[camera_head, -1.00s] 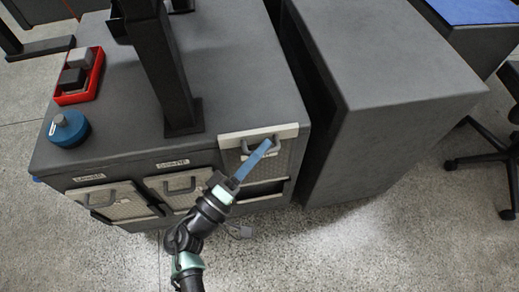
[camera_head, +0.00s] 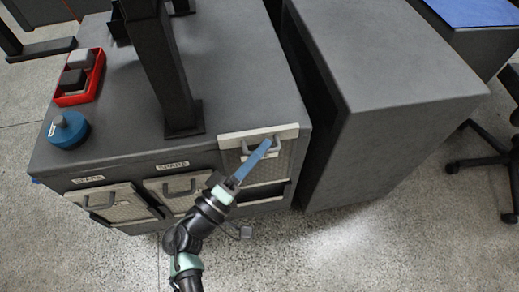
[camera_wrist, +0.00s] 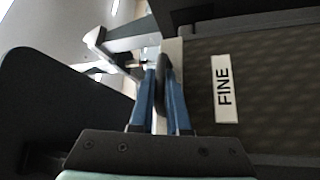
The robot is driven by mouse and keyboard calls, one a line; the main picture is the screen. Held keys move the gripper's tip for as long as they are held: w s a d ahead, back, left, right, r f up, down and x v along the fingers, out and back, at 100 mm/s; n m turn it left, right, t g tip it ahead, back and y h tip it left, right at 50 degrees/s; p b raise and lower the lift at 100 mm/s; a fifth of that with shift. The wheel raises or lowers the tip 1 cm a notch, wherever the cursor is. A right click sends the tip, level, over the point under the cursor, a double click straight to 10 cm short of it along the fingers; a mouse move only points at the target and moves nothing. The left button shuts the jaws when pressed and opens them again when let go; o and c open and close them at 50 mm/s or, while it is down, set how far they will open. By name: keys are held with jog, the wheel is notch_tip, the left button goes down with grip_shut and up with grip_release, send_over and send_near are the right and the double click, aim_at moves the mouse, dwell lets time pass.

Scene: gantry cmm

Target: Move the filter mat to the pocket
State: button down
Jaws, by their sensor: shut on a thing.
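The filter mat (camera_head: 283,163) is a grey mesh panel with a pale top bar and a dark handle, at the right end of the cabinet's front in the head view. In the wrist view the mat (camera_wrist: 275,75) carries a white label reading FINE. My gripper (camera_head: 265,147) has two long blue fingers, shut on the mat's handle; the fingers also show on either side of the handle in the wrist view (camera_wrist: 164,85). A dark opening (camera_head: 262,194) shows below the mat. Whether the mat touches the cabinet is unclear.
Two similar handled panels (camera_head: 112,201) (camera_head: 184,187) sit left along the cabinet front, under small labels. A dark post (camera_head: 168,75), blue round object (camera_head: 68,130) and red tray (camera_head: 80,98) stand on top. A grey block (camera_head: 395,60) stands close at right.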

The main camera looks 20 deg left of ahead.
jog(key=shift+w+a, duration=0.15)
dwell(0.3)
jog(key=shift+f+b, duration=0.15)
jog(key=shift+b, duration=0.2)
jog(key=shift+a+f+b, duration=0.1)
jog(key=shift+f+b, duration=0.95)
jog(key=shift+b, duration=0.05)
jog(key=shift+s+f+b, duration=0.2)
jog(key=shift+b, duration=0.2)
